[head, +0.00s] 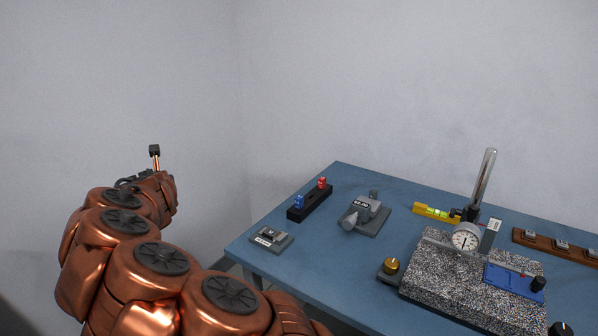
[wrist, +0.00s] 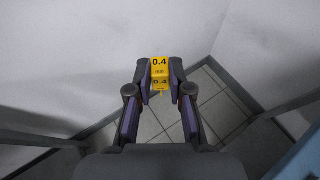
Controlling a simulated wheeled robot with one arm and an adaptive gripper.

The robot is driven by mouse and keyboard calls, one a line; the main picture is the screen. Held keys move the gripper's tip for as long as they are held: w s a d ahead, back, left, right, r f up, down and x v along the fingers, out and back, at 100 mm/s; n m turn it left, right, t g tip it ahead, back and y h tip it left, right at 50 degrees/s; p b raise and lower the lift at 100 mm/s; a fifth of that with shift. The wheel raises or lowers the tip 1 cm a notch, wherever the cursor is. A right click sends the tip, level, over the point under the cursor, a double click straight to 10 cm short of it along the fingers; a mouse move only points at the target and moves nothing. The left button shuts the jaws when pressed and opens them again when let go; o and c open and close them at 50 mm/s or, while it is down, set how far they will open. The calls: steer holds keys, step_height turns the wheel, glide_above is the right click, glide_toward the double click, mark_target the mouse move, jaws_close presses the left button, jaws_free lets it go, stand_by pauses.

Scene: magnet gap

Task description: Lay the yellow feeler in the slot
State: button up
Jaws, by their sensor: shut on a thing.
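The yellow feeler (wrist: 161,67) shows in the wrist view as a small yellow block marked 0.4. My gripper (wrist: 161,82) is shut on it, with one finger at each side. Both are off the table, above a tiled floor. In the head view my arm is at the left, clear of the table, and the feeler cannot be made out. A black holder (head: 311,204) with a blue feeler (head: 299,202) and a red feeler (head: 322,183) upright at its ends stands on the table. I cannot clearly make out the slot.
The blue table (head: 335,262) lies right of my arm. On it are a grey block (head: 268,239), a grey fixture (head: 364,214), a yellow level (head: 436,212), a brass knob (head: 391,266), and a granite plate (head: 440,278) with a dial gauge (head: 466,238). Walls stand close behind.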

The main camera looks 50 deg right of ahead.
steer(key=s+d+m+g+h, duration=0.25)
steer(key=s+d, duration=0.25)
steer(key=d, duration=0.4)
steer(key=s+d+m+g+h, duration=0.25)
steer(key=s+d, duration=0.25)
steer(key=d, duration=0.4)
steer(key=s+d+f+m+g+h+p, duration=0.1)
steer(key=s+d+m+g, duration=0.5)
steer(key=s+d, duration=0.8)
steer(key=s+f+h, duration=0.1)
steer(key=s, duration=0.2)
steer(key=shift+d+m+p, duration=0.2)
steer(key=shift+m+p, duration=0.1)
steer(key=shift+a+r, duration=0.1)
steer(key=shift+r, duration=0.05)
steer(key=shift+f+b, duration=1.55)
steer(key=shift+f, duration=1.4)
steer(key=shift+f, duration=0.15)
steer(key=o, duration=0.9)
steer(key=shift+c, duration=0.3)
steer(key=c, duration=0.4)
